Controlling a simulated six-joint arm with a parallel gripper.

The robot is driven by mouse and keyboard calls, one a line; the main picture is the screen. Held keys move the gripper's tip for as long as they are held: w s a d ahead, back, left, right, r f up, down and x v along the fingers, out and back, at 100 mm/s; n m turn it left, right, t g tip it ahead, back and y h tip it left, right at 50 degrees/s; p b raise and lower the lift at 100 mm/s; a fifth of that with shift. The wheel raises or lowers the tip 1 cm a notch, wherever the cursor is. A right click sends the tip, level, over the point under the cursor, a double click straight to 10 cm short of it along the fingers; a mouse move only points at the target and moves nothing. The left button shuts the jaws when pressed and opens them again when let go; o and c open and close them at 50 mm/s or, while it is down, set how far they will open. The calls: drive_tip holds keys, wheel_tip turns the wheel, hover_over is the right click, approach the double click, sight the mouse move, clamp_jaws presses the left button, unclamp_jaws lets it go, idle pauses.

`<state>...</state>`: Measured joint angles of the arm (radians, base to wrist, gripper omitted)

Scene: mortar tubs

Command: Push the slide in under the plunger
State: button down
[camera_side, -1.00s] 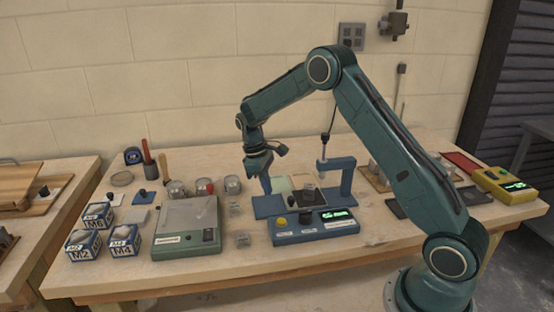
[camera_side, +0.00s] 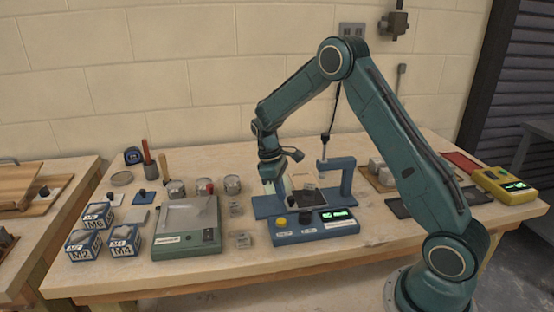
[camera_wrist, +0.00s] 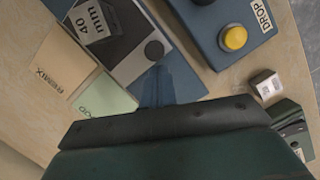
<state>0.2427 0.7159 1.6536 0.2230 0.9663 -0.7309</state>
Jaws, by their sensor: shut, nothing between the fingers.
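The slide (camera_wrist: 128,62) is a grey plate with a black knob (camera_wrist: 154,50) at its near end, in the wrist view.
A control box (camera_side: 314,226) with a yellow button (camera_wrist: 235,37) and a lit display is in front. A beige card (camera_wrist: 57,64) and a pale green card (camera_wrist: 104,100) lie beside the stand. A grey-green scale (camera_side: 184,228) and several labelled boxes (camera_side: 125,240) stand left.

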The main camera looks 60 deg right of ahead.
sight(299, 202)
drive_tip(key=shift+s+d, duration=1.6)
drive_tip(key=shift+d, duration=0.05)
drive_tip(key=shift+w+a, duration=0.2)
drive_tip(key=shift+w, duration=0.3)
drive_tip(key=w, duration=0.2)
drive_tip(key=w+a+r, duration=0.1)
drive_tip(key=shift+w, duration=0.25)
drive_tip(key=v, duration=0.9)
drive_tip(key=shift+a+r, duration=0.1)
drive_tip(key=shift+r, duration=0.05)
